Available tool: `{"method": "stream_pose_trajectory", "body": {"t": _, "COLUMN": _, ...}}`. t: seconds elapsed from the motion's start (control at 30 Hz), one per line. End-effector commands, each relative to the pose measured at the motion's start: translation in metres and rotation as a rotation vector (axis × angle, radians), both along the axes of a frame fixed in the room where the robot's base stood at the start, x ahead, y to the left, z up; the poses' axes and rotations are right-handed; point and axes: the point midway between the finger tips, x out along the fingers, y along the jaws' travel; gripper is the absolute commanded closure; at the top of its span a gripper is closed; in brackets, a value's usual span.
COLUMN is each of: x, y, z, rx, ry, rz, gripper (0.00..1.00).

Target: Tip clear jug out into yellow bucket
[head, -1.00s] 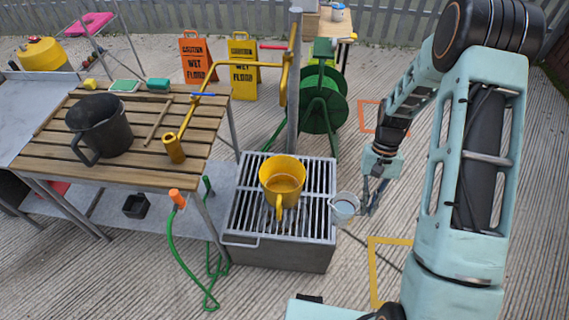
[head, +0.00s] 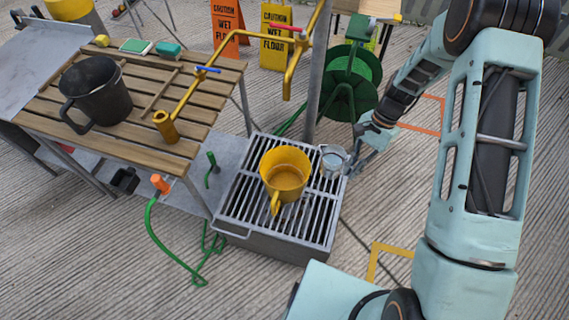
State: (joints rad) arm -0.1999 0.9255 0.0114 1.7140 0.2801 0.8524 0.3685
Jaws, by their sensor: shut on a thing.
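The yellow bucket (head: 285,182) stands upright on the grey metal grate, its handle toward me. It looks to have some liquid or a yellow inside bottom showing. The clear jug (head: 333,160) is just right of and slightly beyond the bucket, near its rim, apart from it as far as I can tell. My gripper (head: 352,163) is shut on the clear jug from the right. The jug looks roughly upright with its opening up. The gripper's fingers are small and partly hidden behind the jug and wrist.
The grey grate (head: 240,203) sits on a box-like drain. A slatted wooden table (head: 190,131) at left holds a black bucket (head: 96,92) and sponges. A yellow pipe with a tap (head: 291,72) and a grey post rise behind the grate. A green hose reel (head: 352,80) stands behind.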

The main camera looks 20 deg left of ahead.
Motion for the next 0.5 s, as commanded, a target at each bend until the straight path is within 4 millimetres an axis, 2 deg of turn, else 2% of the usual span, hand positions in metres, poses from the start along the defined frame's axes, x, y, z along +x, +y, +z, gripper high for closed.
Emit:
{"method": "stream_pose_trajectory", "body": {"t": 0.03, "x": -0.001, "y": 0.027, "z": -0.013, "rx": 0.000, "ry": 0.000, "rz": -0.059, "gripper": 1.00}}
{"method": "stream_pose_trajectory", "body": {"t": 0.3, "x": -0.016, "y": 0.161, "z": -0.056, "rx": 0.001, "ry": -0.002, "rz": -0.504, "gripper": 1.00}}
{"method": "stream_pose_trajectory", "body": {"t": 0.4, "x": -0.024, "y": 0.200, "z": -0.069, "rx": 0.002, "ry": -0.004, "rz": -0.663, "gripper": 1.00}}
{"method": "stream_pose_trajectory", "body": {"t": 0.5, "x": -0.032, "y": 0.226, "z": -0.078, "rx": 0.002, "ry": -0.005, "rz": -0.785, "gripper": 1.00}}
